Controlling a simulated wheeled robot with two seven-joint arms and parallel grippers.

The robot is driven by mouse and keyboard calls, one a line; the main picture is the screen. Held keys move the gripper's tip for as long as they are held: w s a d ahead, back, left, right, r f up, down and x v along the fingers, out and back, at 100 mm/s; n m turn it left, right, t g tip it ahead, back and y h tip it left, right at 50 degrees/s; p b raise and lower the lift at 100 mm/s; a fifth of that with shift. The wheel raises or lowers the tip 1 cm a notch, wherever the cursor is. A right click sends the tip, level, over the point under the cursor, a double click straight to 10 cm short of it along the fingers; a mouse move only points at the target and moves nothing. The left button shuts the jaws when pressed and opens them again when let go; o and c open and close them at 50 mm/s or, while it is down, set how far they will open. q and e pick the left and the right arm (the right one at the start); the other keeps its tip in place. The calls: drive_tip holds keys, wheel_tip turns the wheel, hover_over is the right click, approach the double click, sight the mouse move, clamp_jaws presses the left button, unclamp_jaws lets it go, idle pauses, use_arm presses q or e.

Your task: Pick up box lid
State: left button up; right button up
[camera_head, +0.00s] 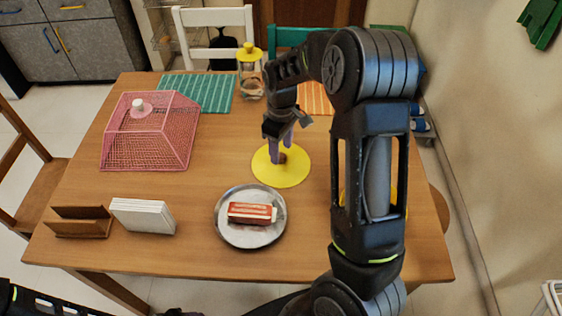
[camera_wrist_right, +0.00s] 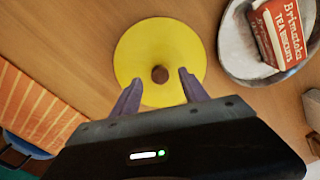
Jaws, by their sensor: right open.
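A flat round yellow lid (camera_head: 268,178) with a small brown knob (camera_wrist_right: 160,74) at its middle lies on the wooden table; it also shows in the right wrist view (camera_wrist_right: 137,48). My right gripper (camera_head: 281,152) points down above the lid. In the wrist view its purple fingers (camera_wrist_right: 158,82) are open, one on each side of the knob, with a gap on both sides. I cannot tell whether the fingertips reach the knob's height. In the head view the fingers partly hide the knob. My left gripper is not in view; only part of my left arm shows at the bottom left.
A metal plate (camera_head: 225,229) with a red biscuit pack (camera_head: 250,213) stands in front of the lid. A pink mesh cover (camera_head: 150,140), white napkins (camera_head: 142,215) and a wooden holder (camera_head: 80,222) are left. A yellow-topped jar (camera_head: 250,75) stands at the back.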

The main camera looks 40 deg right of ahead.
sight(281, 155)
wheel_tip(281, 155, down, 4)
drive_tip(key=shift+r, duration=0.2)
drive_tip(key=shift+c, duration=0.3)
clamp_jaws()
idle(0.6)
